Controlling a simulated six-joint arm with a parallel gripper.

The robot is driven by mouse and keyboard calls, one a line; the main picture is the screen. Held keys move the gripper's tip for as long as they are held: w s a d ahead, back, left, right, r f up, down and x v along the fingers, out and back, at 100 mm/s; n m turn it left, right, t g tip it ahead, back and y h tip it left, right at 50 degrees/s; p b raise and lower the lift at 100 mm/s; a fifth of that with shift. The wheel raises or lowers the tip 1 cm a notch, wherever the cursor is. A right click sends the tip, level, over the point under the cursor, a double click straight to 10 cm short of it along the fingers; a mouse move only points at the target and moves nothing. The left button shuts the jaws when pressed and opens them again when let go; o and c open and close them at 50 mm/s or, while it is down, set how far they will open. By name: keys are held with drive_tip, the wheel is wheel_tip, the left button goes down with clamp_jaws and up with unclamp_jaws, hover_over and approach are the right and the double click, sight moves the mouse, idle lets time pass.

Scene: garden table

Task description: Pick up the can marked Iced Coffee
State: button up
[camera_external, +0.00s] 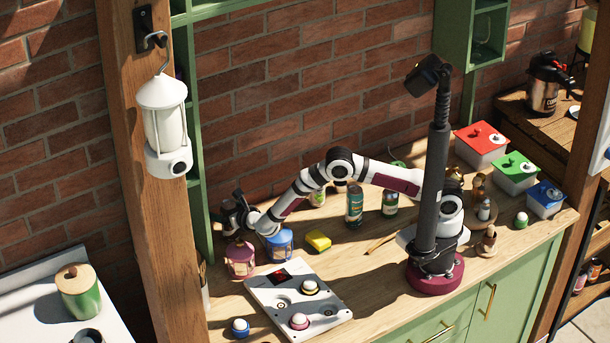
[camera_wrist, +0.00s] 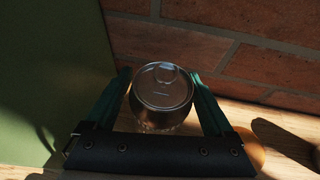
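In the wrist view, a can (camera_wrist: 162,88) with a metal lid and pull tab stands between the two fingers of my gripper (camera_wrist: 162,82). The fingers are on either side of it, with what looks like a narrow gap at each side. Its side label is hidden, so I cannot read what it is marked. In the external view, my gripper (camera_external: 232,214) is low at the left end of the counter, near the brick wall. Other cans, a teal one (camera_external: 355,208) and a green-and-dark one (camera_external: 390,203), stand to the right; their labels are too small to read.
A maroon lantern-like pot (camera_external: 240,260) and a blue one (camera_external: 280,245) stand close in front of my gripper. The brick wall and a green upright (camera_wrist: 45,70) are close by.

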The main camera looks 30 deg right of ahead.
clamp_jaws()
